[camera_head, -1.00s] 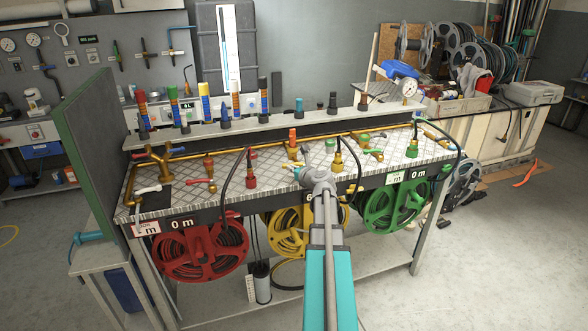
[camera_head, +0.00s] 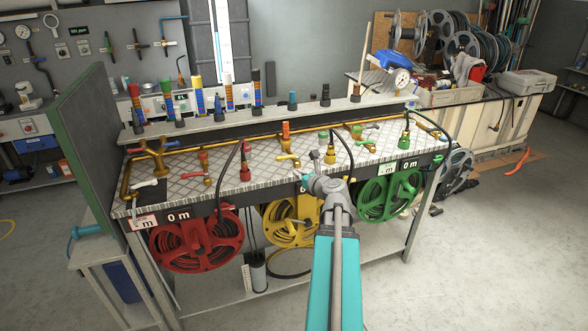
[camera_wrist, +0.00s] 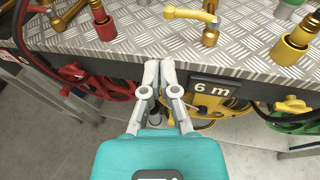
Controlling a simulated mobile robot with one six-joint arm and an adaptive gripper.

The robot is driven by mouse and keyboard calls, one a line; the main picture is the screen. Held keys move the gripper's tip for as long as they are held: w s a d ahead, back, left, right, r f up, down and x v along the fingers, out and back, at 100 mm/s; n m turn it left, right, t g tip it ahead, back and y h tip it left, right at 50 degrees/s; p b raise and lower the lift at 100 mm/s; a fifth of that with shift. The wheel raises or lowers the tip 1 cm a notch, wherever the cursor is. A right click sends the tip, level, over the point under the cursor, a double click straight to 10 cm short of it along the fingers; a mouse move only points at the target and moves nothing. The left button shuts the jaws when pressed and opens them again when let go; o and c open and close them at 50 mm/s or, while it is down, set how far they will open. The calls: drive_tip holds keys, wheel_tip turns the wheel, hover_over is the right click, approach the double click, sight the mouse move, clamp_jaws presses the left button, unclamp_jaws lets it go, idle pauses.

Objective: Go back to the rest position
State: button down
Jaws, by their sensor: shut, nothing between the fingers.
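My gripper (camera_wrist: 160,72) is shut and empty in the wrist view, its fingertips together just in front of the bench's front edge. In the head view my gripper (camera_head: 304,176) is partly seen in front of the middle of the bench (camera_head: 265,180). The red hose reel (camera_head: 196,241), the yellow hose reel (camera_head: 290,222) and the green hose reel (camera_head: 387,198) hang under the front edge. The label by the yellow reel reads "6 m" in the wrist view (camera_wrist: 215,89); the red and green labels read "0 m".
Brass valves and fittings stand on the metal bench top, including a yellow-handled valve (camera_wrist: 200,18) close beyond my fingers. Several coloured nozzles stand on the rear shelf (camera_head: 230,117). A green-edged panel (camera_head: 90,170) stands at the left. The floor (camera_head: 500,250) at right is open.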

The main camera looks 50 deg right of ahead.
drive_tip(key=shift+s+a+r, duration=0.1)
drive_tip(key=shift+s+a, duration=0.1)
drive_tip(key=shift+s, duration=0.15)
idle(0.5)
drive_tip(key=w+a+f+n+g+y+p, duration=0.1)
drive_tip(key=w+a+f+n+g+y, duration=0.15)
drive_tip(key=a+n, duration=0.55)
drive_tip(key=w+a+f+n+g+y+p, duration=0.1)
drive_tip(key=w+a+n+g+y+p, duration=0.3)
drive_tip(key=a, duration=0.6)
drive_tip(key=w+a+f+n+y+b, duration=0.1)
drive_tip(key=w+a+f+n, duration=0.1)
drive_tip(key=a+n, duration=0.65)
drive_tip(key=s+a+f+n+g+h+p, duration=0.1)
drive_tip(key=s+a+n+g+h+p, duration=0.1)
drive_tip(key=a+n, duration=0.7)
drive_tip(key=s+a+n+g+h+p, duration=0.1)
drive_tip(key=s+a+n+g, duration=0.4)
drive_tip(key=a+n+g, duration=0.2)
drive_tip(key=shift+s+a+f+n+h+p, duration=0.15)
drive_tip(key=shift+a+f+n+h+p, duration=0.25)
drive_tip(key=shift+a+n, duration=1.1)
drive_tip(key=shift+a+m, duration=0.35)
